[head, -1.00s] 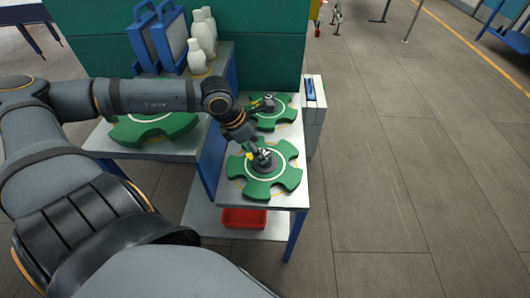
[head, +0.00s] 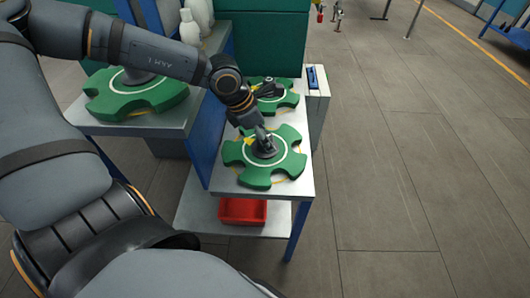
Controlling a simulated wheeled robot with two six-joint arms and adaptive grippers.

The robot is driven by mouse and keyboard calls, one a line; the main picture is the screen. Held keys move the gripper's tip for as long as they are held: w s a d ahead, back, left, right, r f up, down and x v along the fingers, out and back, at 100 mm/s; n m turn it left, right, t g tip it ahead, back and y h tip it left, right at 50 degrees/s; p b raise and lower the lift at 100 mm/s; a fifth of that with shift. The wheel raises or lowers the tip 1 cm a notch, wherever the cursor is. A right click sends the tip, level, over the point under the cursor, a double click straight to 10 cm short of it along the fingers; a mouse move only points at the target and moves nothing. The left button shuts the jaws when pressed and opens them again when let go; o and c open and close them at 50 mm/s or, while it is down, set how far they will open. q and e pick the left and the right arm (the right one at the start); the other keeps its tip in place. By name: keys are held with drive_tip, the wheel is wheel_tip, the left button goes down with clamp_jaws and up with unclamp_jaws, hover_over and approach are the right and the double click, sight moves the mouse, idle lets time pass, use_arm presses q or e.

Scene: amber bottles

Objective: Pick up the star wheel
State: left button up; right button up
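A green star wheel (head: 245,174) with a pale ring and a dark hub (head: 264,151) is at the front of a narrow light-topped table. My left gripper (head: 264,142) reaches down from the upper left, with its fingertips at the hub. The fingers are small and partly hidden, so I cannot tell whether they are closed on it. I also cannot tell whether the wheel rests on the table or is slightly raised. A second green star wheel (head: 286,101) lies behind it, partly covered by my arm. My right gripper is out of view.
A larger green star wheel (head: 140,99) lies on the left table, with white bottles (head: 190,28) behind. A blue panel (head: 203,150) separates the tables. A red bin (head: 242,211) sits on the lower shelf.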

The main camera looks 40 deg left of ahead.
use_arm(q)
drive_tip(key=shift+w+f, duration=0.15)
drive_tip(key=shift+f, duration=0.3)
clamp_jaws()
drive_tip(key=shift+r, duration=0.1)
